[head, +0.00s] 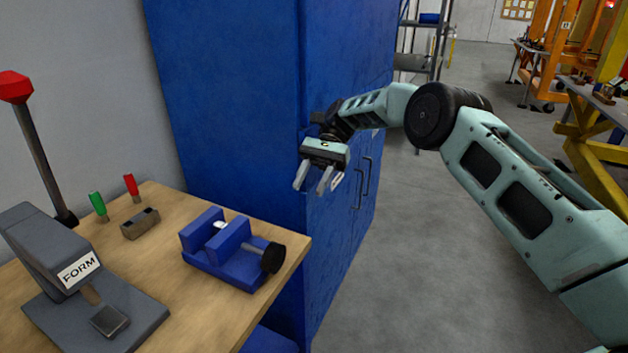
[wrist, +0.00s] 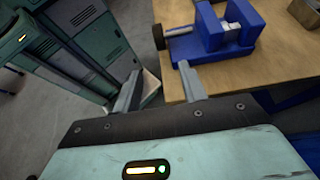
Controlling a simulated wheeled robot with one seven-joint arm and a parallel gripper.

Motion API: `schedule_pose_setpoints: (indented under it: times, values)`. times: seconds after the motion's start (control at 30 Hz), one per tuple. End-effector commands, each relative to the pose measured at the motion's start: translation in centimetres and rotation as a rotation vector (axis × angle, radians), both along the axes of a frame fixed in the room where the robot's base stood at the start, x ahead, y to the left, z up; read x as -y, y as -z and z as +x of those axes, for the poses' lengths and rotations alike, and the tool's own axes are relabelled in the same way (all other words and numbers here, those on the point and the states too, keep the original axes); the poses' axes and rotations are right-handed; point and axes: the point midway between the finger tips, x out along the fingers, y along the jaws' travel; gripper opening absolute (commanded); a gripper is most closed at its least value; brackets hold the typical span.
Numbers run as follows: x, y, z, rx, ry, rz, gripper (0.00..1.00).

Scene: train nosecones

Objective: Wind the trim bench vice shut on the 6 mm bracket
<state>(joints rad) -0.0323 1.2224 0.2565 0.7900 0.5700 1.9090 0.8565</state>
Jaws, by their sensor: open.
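The blue bench vice (head: 228,262) stands near the right edge of the wooden bench. Its black round handle (head: 273,258) is on the right end of a screw. A small pale metal piece (head: 221,227), perhaps the bracket, sits between the jaws; whether both jaws touch it I cannot tell. In the wrist view the vice (wrist: 230,35) is at the top, with the handle (wrist: 159,37) at its left and the pale piece (wrist: 233,14) between the jaws. My gripper (head: 317,183) is open and empty, above and to the right of the handle, apart from it.
A grey press marked FORM (head: 60,262) with a red-knobbed lever stands at the bench's left. A green (head: 98,203) and a red (head: 131,185) handled tool and a small block (head: 140,223) are behind. A blue cabinet (head: 230,100) stands close behind my gripper.

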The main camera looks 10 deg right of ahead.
Motion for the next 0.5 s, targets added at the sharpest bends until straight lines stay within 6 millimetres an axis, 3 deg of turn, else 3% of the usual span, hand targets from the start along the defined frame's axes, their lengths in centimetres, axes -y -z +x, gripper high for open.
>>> schedule_pose_setpoints:
  times: [0.5]
  values:
    - [0.84, -0.69, 0.98, 0.0, 0.0, 0.0, 0.42]
